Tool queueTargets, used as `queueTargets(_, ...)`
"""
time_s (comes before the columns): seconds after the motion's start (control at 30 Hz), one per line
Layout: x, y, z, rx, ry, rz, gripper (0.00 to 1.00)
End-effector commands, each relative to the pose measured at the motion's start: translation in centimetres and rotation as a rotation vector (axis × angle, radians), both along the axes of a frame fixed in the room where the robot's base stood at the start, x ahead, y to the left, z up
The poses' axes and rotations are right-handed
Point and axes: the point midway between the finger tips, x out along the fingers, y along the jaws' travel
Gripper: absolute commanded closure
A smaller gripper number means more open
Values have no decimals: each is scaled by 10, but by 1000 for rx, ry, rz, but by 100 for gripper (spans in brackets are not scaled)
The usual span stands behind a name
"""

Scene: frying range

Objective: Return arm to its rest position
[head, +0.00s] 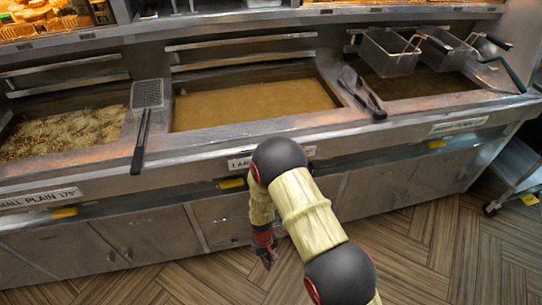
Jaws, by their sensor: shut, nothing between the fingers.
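My arm reaches up from the bottom right of the head view, bends at a dark joint in front of the fryer counter, and hangs down. My gripper (268,259) points down over the wooden floor (400,262), in front of the lower cabinets. Its fingers are shut with nothing held. The gripper is small in the view and partly beside my own arm link.
The fryer counter (200,148) crosses the view behind my arm. It has oil vats, with fries in the left vat (60,135). A skimmer (146,95), tongs (361,92) and wire baskets (388,52) rest there. A wheeled cart (520,165) stands at the right. Floor is clear.

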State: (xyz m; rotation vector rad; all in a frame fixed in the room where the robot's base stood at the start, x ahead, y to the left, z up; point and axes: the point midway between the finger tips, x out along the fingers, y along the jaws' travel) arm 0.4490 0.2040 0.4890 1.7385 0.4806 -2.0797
Motion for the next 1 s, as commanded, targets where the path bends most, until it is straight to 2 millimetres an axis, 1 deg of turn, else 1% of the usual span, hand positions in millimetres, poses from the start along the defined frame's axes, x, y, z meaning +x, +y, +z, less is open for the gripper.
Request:
queueTargets(0.03, 4, -4, 31, 0, -1, -17, 100)
queueTargets(0.07, 4, -8, 46, -4, 5, -28, 100)
queueTargets(0.1, 3, -13, 66, -7, 9, -41, 100)
queueTargets(0.17, 2, -20, 96, -11, 13, -60, 100)
queueTargets(0.2, 1, -25, 116, -12, 15, -73, 100)
queueTargets(0.27, -2, -32, 144, -13, 17, -92, 100)
queueTargets(0.3, -4, -37, 163, -15, 18, -104, 100)
queueTargets(0.5, -21, -65, 251, -14, 8, -167, 100)
queueTargets(0.57, -27, -73, 276, -11, 0, -184, 100)
queueTargets(0.6, -32, -79, 292, -9, -5, -196, 100)
queueTargets(0.8, -60, -106, 364, 6, -49, -253, 100)
queueTargets(1.0, -90, -132, 424, 30, -117, -308, 100)
